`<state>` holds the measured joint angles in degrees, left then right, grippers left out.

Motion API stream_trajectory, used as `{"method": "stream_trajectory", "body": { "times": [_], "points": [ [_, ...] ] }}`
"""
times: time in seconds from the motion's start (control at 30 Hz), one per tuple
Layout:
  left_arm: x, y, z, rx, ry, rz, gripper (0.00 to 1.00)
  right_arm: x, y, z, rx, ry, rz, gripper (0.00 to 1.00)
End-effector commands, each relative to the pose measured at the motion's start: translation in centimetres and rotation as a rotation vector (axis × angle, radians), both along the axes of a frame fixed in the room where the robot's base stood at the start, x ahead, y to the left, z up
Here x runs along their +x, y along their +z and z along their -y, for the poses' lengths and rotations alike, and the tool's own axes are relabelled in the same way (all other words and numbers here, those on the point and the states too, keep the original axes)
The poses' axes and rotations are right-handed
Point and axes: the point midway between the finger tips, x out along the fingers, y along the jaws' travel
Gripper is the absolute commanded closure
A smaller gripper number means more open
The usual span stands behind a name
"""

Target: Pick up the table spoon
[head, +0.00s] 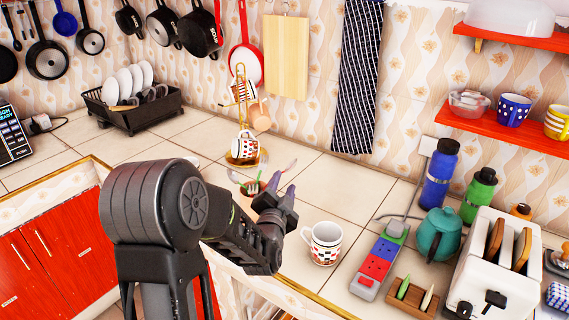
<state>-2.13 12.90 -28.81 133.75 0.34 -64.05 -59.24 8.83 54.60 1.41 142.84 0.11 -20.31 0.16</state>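Several utensils stand fanned out in a small reddish holder (250,190) on the tiled counter, in the middle of the head view. One with a pale, rounded spoon-like head (235,176) leans left. Another light utensil (291,165) leans right; I cannot tell which is the table spoon. A green fork-like piece and a purple handle also show. My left gripper (293,212) is just right of and in front of the holder, with its arm covering part of the counter. No utensil is visibly held, and its finger opening is unclear. My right gripper is out of view.
A checkered mug (324,243) stands close to the right of my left gripper. A mug tree (243,110) stands behind the utensils. A power strip (377,265), teapot (438,232), bottles and toaster (492,262) crowd the right. A dish rack (131,108) is at back left.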

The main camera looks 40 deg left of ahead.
Motion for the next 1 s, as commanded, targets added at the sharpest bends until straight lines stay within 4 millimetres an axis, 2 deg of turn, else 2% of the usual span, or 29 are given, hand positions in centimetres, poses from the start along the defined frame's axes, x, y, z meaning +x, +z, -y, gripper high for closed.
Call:
{"method": "stream_trajectory", "body": {
  "times": [0.37, 0.67, 1.0],
  "points": [
    [0.0, 0.0, 0.0, -0.001, -0.001, 0.0, 0.61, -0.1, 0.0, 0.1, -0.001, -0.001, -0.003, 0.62],
    [2.2, 0.0, -1.1, 0.0, 0.001, -0.001, 0.61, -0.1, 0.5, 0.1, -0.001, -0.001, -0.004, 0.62],
    [2.5, 0.0, -1.2, 0.0, -0.001, -0.001, 0.61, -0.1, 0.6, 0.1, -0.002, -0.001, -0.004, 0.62]
  ]
}}
